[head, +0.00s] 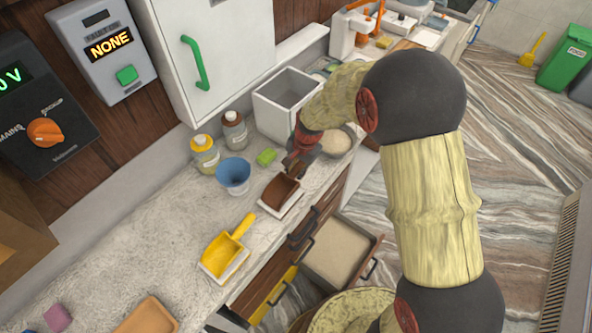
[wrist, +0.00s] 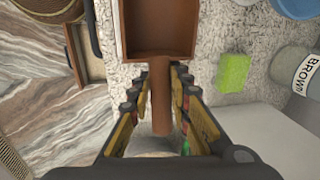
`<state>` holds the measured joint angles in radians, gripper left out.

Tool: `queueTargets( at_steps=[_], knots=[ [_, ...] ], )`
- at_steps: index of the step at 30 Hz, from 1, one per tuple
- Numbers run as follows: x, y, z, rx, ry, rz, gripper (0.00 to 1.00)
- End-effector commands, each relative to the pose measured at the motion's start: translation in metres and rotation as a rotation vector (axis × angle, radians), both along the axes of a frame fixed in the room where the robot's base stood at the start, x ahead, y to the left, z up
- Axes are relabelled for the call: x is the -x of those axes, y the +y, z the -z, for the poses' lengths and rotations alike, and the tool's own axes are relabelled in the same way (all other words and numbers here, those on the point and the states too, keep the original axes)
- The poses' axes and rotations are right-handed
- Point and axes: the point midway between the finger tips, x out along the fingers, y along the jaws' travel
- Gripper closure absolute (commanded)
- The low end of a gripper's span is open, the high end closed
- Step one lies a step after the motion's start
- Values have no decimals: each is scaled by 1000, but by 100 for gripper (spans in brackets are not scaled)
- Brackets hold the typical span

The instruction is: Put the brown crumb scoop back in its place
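The brown crumb scoop (head: 280,191) is at the counter's front edge, over a small white holder (head: 291,208). I cannot tell whether it rests on it. In the wrist view the scoop's square pan (wrist: 160,30) is at the top and its handle runs down between my fingers. My gripper (head: 296,165) is closed in around that handle, with a finger on each side; the wrist view shows the fingers (wrist: 161,85) narrowed to about the handle's width. A yellow scoop (head: 221,254) sits in a similar white holder to the left.
A blue cup (head: 234,175), a green sponge (head: 266,157) and two bottles (head: 204,154) stand behind the brown scoop. A grey-white bin (head: 287,104) and a bowl (head: 337,142) are further along. An open drawer (head: 340,250) juts out below the counter.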

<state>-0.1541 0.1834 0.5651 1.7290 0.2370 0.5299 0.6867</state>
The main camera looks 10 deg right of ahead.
Motion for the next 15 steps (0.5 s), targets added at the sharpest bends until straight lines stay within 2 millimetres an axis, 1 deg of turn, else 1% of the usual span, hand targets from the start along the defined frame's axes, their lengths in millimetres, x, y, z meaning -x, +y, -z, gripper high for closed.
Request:
queueTargets(
  at_steps=[1, 8, 15],
  knots=[
    [0, 0, 0, 0, 1, 0, 77],
    [0, 0, 0, 0, 0, 0, 64],
    [0, 0, 0, 0, 0, 0, 64]
  ],
)
